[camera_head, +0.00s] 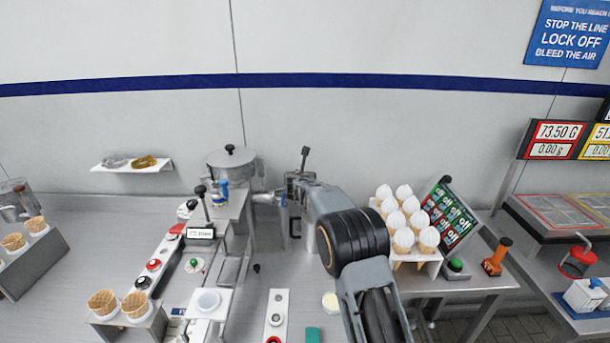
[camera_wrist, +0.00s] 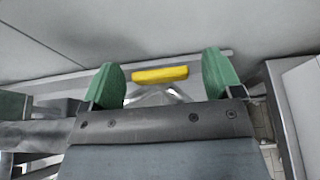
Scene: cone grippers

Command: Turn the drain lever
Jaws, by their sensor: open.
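A yellow bar (camera_wrist: 160,74), which may be the drain lever's handle, lies roughly level in the wrist view. My gripper (camera_wrist: 162,66) is open, with one green finger on each side of the bar in the picture. Nothing shows held between the fingers. The bar appears beyond the fingers, and I cannot tell how far away or whether they touch. In the head view my arm reaches toward the back wall and hides the bar. My fingers cannot be made out clearly there.
A lidded metal pot (camera_head: 231,165) stands left of my arm. A rack of white-topped cones (camera_head: 411,268) and a green-and-red switch panel (camera_head: 450,218) stand to the right. A control strip with coloured buttons (camera_head: 154,265) is at the left. The wall is close behind.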

